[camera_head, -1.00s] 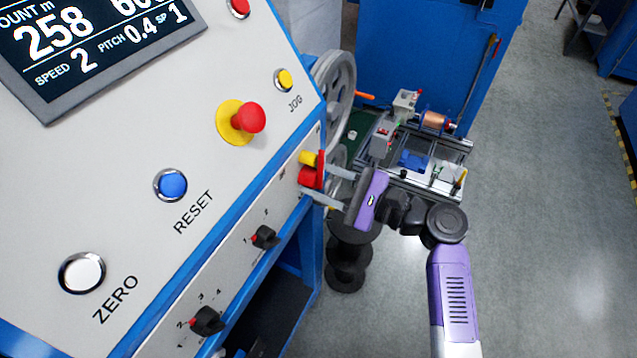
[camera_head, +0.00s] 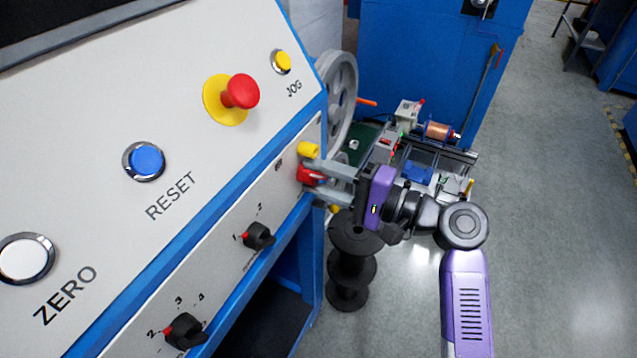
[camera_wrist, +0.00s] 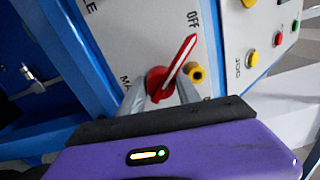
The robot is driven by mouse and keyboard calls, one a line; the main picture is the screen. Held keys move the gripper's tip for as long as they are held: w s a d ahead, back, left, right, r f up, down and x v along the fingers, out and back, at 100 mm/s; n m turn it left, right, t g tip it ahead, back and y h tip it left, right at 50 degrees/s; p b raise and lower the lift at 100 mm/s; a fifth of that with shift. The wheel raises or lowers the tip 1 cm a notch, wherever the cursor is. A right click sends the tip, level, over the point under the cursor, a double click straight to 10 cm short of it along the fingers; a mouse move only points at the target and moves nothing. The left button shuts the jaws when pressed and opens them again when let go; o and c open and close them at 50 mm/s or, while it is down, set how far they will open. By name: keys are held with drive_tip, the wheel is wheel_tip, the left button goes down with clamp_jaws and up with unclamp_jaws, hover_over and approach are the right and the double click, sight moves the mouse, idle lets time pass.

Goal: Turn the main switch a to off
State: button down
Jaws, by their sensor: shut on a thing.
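The main switch is a red rotary handle with a pale stripe, low on the side panel of the console. In the head view its red body (camera_head: 312,176) is partly hidden by my fingers. In the wrist view the handle (camera_wrist: 179,62) points up and slightly right, its tip just below the OFF lettering (camera_wrist: 193,18). My gripper (camera_head: 318,182) reaches in from the right and is shut on the switch, with one finger on each side of its red base. It also shows in the wrist view (camera_wrist: 160,95).
A yellow part (camera_head: 308,150) sits close beside the switch. Black selector knobs (camera_head: 258,236) are farther along the same panel. A red emergency button (camera_head: 240,91) is above. A large grey wheel (camera_head: 342,95) and a winding bench (camera_head: 425,175) are behind. The floor at right is clear.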

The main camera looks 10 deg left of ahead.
drive_tip(key=shift+s+f+n+b, duration=0.15)
drive_tip(key=shift+n+b, duration=0.2)
drive_tip(key=shift+n, duration=0.25)
drive_tip(key=c, duration=0.9)
unclamp_jaws()
drive_tip(key=shift+r, duration=0.2)
drive_tip(key=shift+d, duration=0.15)
